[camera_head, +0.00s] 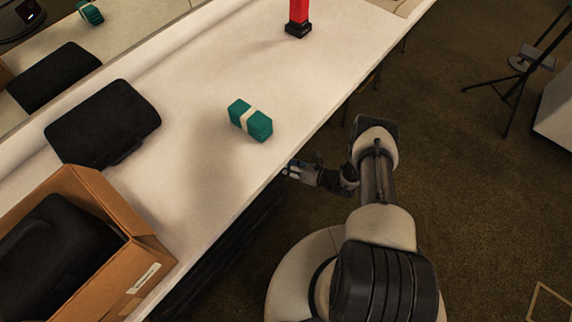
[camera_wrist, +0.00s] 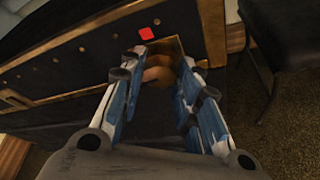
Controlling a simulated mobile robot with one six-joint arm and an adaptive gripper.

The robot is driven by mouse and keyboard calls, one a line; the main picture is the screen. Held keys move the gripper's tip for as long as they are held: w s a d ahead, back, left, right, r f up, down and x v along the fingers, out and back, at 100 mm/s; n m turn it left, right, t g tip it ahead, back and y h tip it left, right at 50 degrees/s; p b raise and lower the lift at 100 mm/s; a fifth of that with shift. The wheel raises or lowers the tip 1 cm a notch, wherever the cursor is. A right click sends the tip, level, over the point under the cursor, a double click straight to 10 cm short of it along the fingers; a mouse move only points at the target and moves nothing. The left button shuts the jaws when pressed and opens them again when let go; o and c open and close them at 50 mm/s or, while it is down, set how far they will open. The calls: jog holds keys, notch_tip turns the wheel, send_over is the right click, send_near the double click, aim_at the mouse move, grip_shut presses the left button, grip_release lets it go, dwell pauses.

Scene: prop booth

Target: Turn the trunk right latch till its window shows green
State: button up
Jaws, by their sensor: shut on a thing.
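The dark trunk (camera_wrist: 60,72) with brass edging and studs fills the upper left of the wrist view. A small red window (camera_wrist: 146,33) shows on its front. Just below the window is a brass-coloured latch (camera_wrist: 157,74), partly hidden between my fingers. My gripper (camera_wrist: 158,84) is shut on the latch, with a blue-padded finger on each side. In the head view my gripper (camera_head: 291,172) is at the table's front edge, and the latch cannot be made out there. No green shows in the window.
A white table (camera_head: 200,190) bears a teal bundle with a pale band (camera_head: 250,119), a black case (camera_head: 103,122), a cardboard box (camera_head: 150,250) and a red object with a black base (camera_head: 298,14). A tripod (camera_head: 510,95) stands on the carpet at right. A dark chair (camera_wrist: 285,30) is right of the trunk.

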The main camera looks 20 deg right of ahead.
jog(key=shift+s+a+f+n+t+h+p, duration=0.1)
jog(key=shift+s+a+n+t+h+p, duration=0.2)
jog(key=shift+n+t+h, duration=1)
jog(key=shift+w+a+r+n+t+h+p, duration=0.1)
jog(key=shift+n+h+p, duration=0.25)
jog(key=shift+n, duration=1.9)
jog(key=shift+s+a+f+n+t+h+p, duration=0.1)
jog(key=shift+s+a+n+t+h+p, duration=0.2)
jog(key=shift+n+t+h, duration=1)
jog(key=shift+w+d+n+g+y, duration=0.15)
jog(key=shift+n+g+y, duration=0.2)
jog(key=shift+n+g, duration=0.25)
jog(key=o, duration=1.1)
